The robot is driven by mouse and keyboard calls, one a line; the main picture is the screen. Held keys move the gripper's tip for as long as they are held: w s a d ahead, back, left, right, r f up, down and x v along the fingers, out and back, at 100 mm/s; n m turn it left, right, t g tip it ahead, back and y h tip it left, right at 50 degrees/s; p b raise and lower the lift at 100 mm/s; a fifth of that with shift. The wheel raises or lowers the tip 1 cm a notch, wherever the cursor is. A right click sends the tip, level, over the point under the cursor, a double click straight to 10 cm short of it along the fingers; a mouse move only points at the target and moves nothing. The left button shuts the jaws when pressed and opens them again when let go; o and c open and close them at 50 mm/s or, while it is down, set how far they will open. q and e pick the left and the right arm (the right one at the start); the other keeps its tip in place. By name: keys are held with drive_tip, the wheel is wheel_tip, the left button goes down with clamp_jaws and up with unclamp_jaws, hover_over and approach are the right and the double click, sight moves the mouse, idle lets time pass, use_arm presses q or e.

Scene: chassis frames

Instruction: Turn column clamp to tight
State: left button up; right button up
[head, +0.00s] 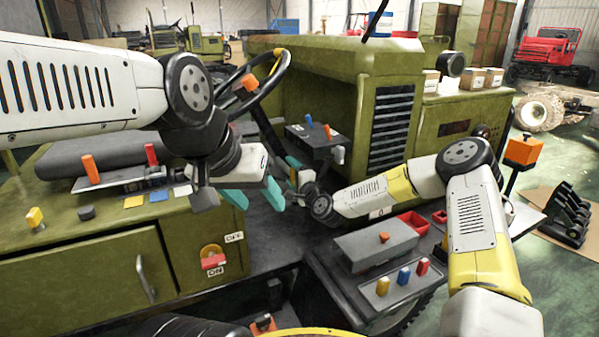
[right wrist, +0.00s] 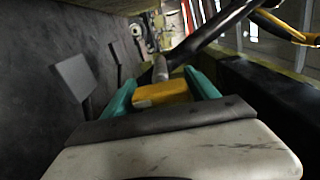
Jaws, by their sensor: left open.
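The column clamp shows in the right wrist view as a yellow block-shaped handle (right wrist: 162,93) with a grey stub behind it, beside the dark steering column (right wrist: 215,30). My right gripper (right wrist: 162,90) has its teal fingers on both sides of the yellow handle and appears shut on it. In the head view my right gripper (head: 295,172) is low by the column, below the steering wheel (head: 258,92), and the clamp is hidden there. My left gripper (head: 256,195) is open and empty, in front of the column area, close to my right gripper. The clamp's marking is not readable.
A green side console (head: 90,260) with levers and a red-orange switch (head: 213,257) is at left. A grey box (head: 376,243) and a panel of coloured knobs (head: 403,282) are at lower right. A small lever box (head: 315,140) stands behind the grippers.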

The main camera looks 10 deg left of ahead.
drive_tip(key=shift+o, duration=0.5)
drive_tip(key=v, duration=0.7)
drive_tip(key=shift+s+d, duration=0.25)
drive_tip(key=shift+s, duration=0.1)
drive_tip(key=shift+r, duration=0.1)
